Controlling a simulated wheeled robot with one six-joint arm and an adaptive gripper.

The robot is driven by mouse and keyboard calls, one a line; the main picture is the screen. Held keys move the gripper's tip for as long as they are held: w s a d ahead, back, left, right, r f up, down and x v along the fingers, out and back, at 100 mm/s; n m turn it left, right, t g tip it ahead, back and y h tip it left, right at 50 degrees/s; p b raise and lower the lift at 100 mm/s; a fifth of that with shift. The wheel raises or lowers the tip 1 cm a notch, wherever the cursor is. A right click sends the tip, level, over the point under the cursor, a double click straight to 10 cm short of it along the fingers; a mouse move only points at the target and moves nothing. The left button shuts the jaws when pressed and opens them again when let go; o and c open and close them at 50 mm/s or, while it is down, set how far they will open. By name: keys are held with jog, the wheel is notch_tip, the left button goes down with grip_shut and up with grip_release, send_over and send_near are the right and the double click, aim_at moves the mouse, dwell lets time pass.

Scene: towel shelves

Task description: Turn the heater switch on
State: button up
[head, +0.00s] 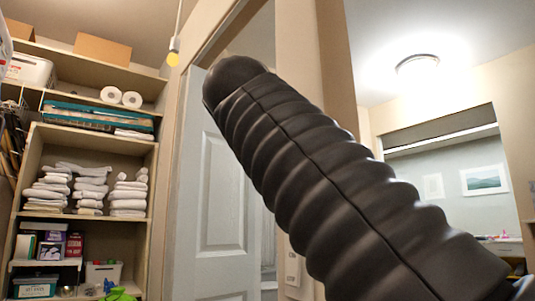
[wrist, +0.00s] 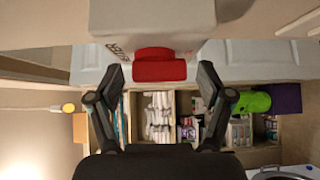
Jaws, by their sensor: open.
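The heater switch is a red rocker (wrist: 160,66) on a white box (wrist: 185,15) at the top of the wrist view. Partly visible lettering beside the rocker seems to read "HEATER". I cannot tell whether the switch is on or off. My gripper (wrist: 161,76) is open and empty, with one finger to each side of the red rocker in the picture. I see no clear contact between fingers and switch. In the head view, a small white box (head: 293,268) shows low on the wall beside the door, partly hidden by my arm; I cannot tell if it is the switch.
Shelves (head: 88,137) with folded towels (head: 128,195), rolls and boxes stand at the left in the head view. A pale door (head: 213,190) is beside them. A cord with a yellow end (head: 173,58) hangs near the door top. A green item (wrist: 253,102) shows below.

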jog(key=s+a, duration=0.2)
jog(key=s, duration=0.9)
jog(key=shift+s+a, duration=0.15)
jog(key=shift+s, duration=0.25)
jog(key=w+a+f+g+y, duration=0.25)
jog(key=a+f+y, duration=0.25)
jog(key=a+f, duration=0.6)
notch_tip(320, 180, down, 15)
jog(key=m+g+y, duration=0.1)
jog(key=g, duration=0.2)
jog(key=s+d+f+m+g, duration=0.2)
jog(key=d+f+m+g, duration=0.3)
jog(key=f, duration=0.7)
jog(key=s+d+f+m, duration=0.15)
jog(key=d+f, duration=0.45)
jog(key=f, duration=0.6)
jog(key=s+d+f+m+h, duration=0.1)
jog(key=s+d+f+m, duration=0.1)
jog(key=d, duration=0.3)
jog(key=s+d+f+m+g, duration=0.1)
jog(key=s+d+f+m, duration=0.2)
jog(key=d+f, duration=0.2)
jog(key=s+d+f+m+h, duration=0.1)
jog(key=s+d+f+m, duration=0.1)
jog(key=d, duration=0.4)
notch_tip(320, 180, down, 2)
jog(key=shift+s+f+m+h, duration=0.2)
jog(key=shift+s+m+h, duration=0.1)
jog(key=shift+m, duration=0.45)
